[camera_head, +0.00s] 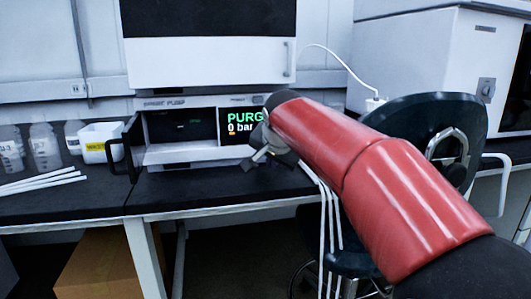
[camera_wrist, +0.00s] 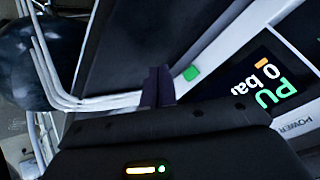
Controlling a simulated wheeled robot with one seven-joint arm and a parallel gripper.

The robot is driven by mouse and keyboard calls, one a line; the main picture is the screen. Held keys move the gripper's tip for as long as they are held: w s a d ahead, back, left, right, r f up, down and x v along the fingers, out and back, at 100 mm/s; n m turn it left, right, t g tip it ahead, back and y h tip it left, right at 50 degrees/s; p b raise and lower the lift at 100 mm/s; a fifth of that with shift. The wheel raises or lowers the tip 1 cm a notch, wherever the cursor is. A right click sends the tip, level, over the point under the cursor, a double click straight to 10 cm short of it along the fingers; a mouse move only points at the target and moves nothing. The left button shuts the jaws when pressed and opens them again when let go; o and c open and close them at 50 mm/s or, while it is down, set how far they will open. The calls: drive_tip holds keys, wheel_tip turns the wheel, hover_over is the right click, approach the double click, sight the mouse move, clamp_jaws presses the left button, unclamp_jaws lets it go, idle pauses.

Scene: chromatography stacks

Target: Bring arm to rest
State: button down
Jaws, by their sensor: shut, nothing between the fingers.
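My red arm reaches in from the lower right in the head view. My gripper (camera_head: 262,158) is in front of the pump's right side, over the front part of the bench. In the wrist view my gripper (camera_wrist: 158,88) has its two dark fingers together, with nothing between them. The purge pump (camera_head: 180,153) has a screen (camera_head: 238,122) that reads "PURG" and "0 bar"; my arm hides the rest of it. The wrist view shows the screen (camera_wrist: 270,80) at the right, and a green button (camera_wrist: 190,73) beside the fingers. I cannot tell whether the gripper touches the pump.
A white cabinet (camera_head: 210,62) sits above the pump. Bottles (camera_head: 45,147), a yellow-labelled white bin (camera_head: 100,143) and white tubes (camera_head: 40,182) are at the left of the dark bench (camera_head: 200,190). A dark chair (camera_head: 425,115) and hanging white tubes (camera_head: 330,225) are at the right.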

drive_tip(key=s+d+f+n+g+h+p, duration=0.1)
drive_tip(key=s+d+f+n+p, duration=0.2)
drive_tip(key=s+d, duration=1.1)
drive_tip(key=s+d+f+n+g, duration=0.1)
drive_tip(key=s+f, duration=0.4)
drive_tip(key=s, duration=0.4)
drive_tip(key=s+d+f+n+g+p, duration=0.1)
drive_tip(key=s+f, duration=0.4)
drive_tip(key=s, duration=0.5)
drive_tip(key=shift+d+f+h, duration=0.3)
drive_tip(key=shift+d+f, duration=0.05)
drive_tip(key=shift+d, duration=0.4)
drive_tip(key=shift+s, duration=0.1)
idle(0.4)
